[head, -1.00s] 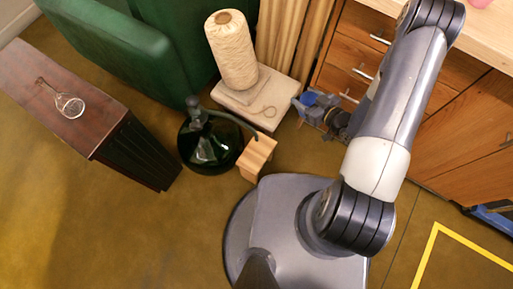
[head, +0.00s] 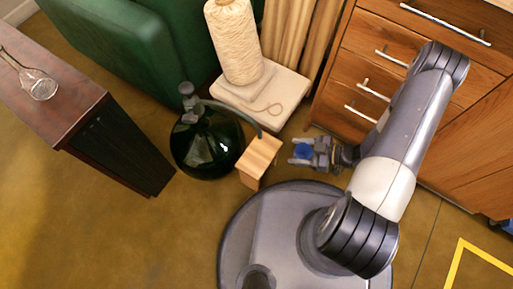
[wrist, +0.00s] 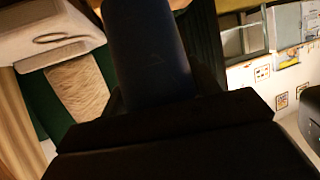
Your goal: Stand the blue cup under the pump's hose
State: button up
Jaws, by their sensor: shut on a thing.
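The blue cup (head: 302,151) is held between the fingers of my gripper (head: 303,153), which is shut on it. In the head view they are just right of a small wooden block (head: 256,160), with a gap between. In the wrist view the cup (wrist: 150,50) is a dark blue shape, largely in shadow. The pump (head: 188,98) sits on a dark green glass bottle (head: 207,145). Its grey-green hose (head: 235,112) arches right and its end hangs over the block. Nothing stands on the block.
A pale slab (head: 280,95) with a cone of twine (head: 233,42) lies behind the block. A wooden drawer cabinet (head: 365,70) stands right of my gripper. A dark side table (head: 75,110) with a glass item (head: 40,85) and a green armchair (head: 130,50) are left.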

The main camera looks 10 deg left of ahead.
jog(key=shift+a+r+b+x, duration=0.1)
jog(key=shift+r+b+x, duration=0.5)
jog(key=shift+x, duration=2)
jog(key=shift+a+f+b+x, duration=0.1)
jog(key=shift+b+x, duration=1.05)
jog(key=shift+x, duration=1.4)
jog(key=shift+a+r+b+x, duration=0.1)
jog(key=shift+r+b+x, duration=0.5)
jog(key=shift+x, duration=2)
jog(key=shift+f+b, duration=0.3)
jog(key=shift+f, duration=0.05)
jog(key=shift+f, duration=0.15)
jog(key=o, duration=1)
jog(key=shift+c, duration=0.2)
jog(key=shift+w, duration=0.1)
jog(key=shift+r, duration=0.3)
jog(key=p+v, duration=0.3)
jog(key=v, duration=0.9)
jog(key=shift+p, duration=0.3)
